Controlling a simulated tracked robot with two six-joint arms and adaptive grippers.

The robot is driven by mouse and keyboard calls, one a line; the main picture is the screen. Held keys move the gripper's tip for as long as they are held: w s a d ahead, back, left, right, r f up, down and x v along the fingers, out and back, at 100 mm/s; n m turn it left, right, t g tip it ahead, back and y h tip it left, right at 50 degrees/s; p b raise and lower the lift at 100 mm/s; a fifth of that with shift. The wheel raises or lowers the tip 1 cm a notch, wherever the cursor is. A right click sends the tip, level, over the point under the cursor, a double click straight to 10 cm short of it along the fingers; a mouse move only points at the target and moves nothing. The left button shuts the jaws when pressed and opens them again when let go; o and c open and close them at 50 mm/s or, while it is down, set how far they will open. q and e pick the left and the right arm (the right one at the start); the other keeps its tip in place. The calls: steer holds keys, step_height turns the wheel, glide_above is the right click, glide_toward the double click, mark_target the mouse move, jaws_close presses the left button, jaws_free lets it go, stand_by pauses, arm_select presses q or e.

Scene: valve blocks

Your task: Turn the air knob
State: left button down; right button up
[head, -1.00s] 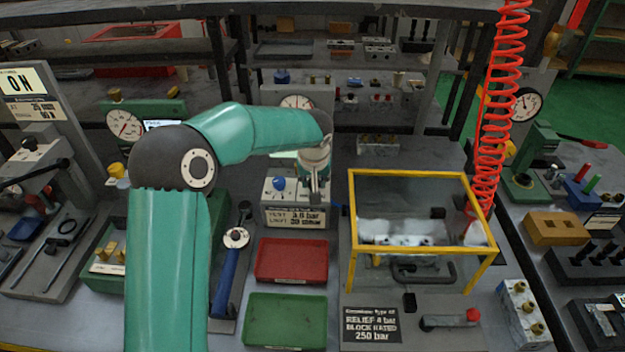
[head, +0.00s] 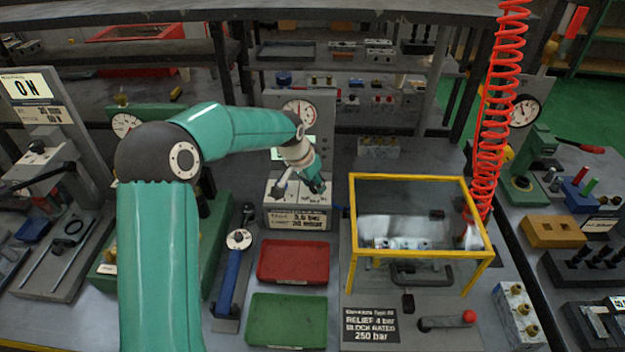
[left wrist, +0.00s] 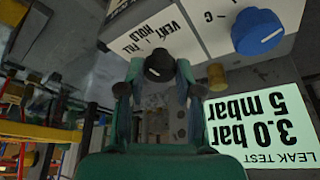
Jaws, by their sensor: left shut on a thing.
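A black knob (left wrist: 159,65) shows between my left gripper's fingers in the left wrist view, by the printed words VENT, HOLD and FILL. My left gripper (left wrist: 160,88) is shut on this knob. A blue knob (left wrist: 257,32) sits on the neighbouring panel face. There the fingers and wrist hide the black knob and I cannot make out the blue one. My right gripper is not in view.
A red tray (head: 293,262) and a green tray (head: 287,320) lie in front of the box. A blue-handled wrench (head: 231,275) lies left of them. A yellow-framed guard (head: 352,225) stands to the right, with a coiled red hose (head: 498,110) behind it.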

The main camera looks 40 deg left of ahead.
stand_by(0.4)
arm_select(q)
steer(key=c, duration=0.8)
jaws_free()
steer(key=shift+o, duration=0.2)
steer(key=v, duration=1.2)
steer(key=shift+w+a, duration=0.1)
